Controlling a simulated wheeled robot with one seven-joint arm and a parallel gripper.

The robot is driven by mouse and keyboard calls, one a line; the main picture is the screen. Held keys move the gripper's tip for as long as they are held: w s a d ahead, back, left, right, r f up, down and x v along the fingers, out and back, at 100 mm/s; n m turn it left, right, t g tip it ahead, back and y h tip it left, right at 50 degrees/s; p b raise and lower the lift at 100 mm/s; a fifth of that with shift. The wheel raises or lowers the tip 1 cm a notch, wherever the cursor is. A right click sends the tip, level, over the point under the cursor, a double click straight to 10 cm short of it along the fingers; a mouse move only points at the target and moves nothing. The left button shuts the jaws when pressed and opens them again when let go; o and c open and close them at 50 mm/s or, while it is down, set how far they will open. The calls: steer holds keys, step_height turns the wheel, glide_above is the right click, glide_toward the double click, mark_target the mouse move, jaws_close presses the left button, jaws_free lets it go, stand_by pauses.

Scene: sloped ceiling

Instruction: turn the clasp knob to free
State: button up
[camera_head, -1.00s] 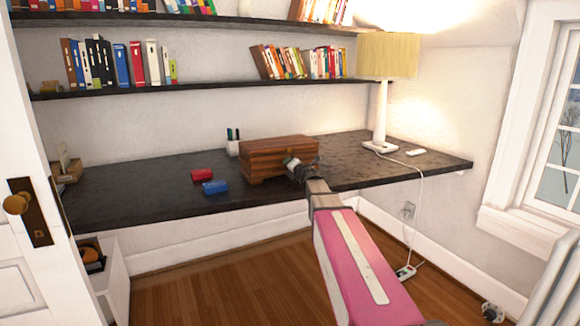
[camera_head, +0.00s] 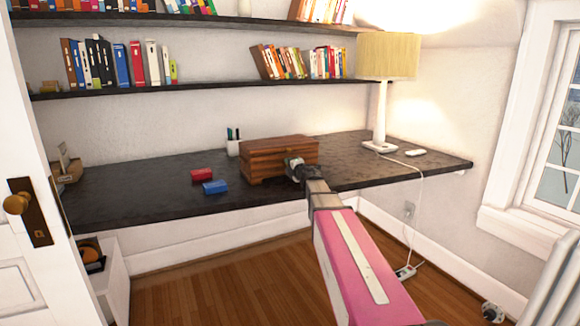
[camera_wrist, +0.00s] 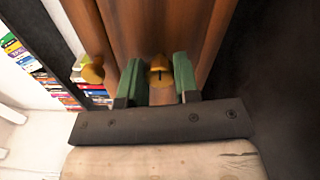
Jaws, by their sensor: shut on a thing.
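The wooden box (camera_head: 265,158) sits closed on the dark desk, seen in the head view. My gripper (camera_head: 291,164) is at the front right part of the box. In the wrist view, the brass clasp knob (camera_wrist: 160,66), with a dark slot in it, lies between the two green fingers of my gripper (camera_wrist: 157,76), which is shut on it. Another brass piece (camera_wrist: 93,73) sticks out to the left of the left finger, apart from it. In the head view the knob is hidden behind my gripper.
A lamp (camera_head: 379,115) stands to the right. Shelves (camera_head: 200,88) of books hang above.

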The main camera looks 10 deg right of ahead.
steer(key=o, duration=0.9)
steer(key=v, duration=1)
steer(key=shift+s+d, duration=0.15)
steer(key=shift+s, duration=0.25)
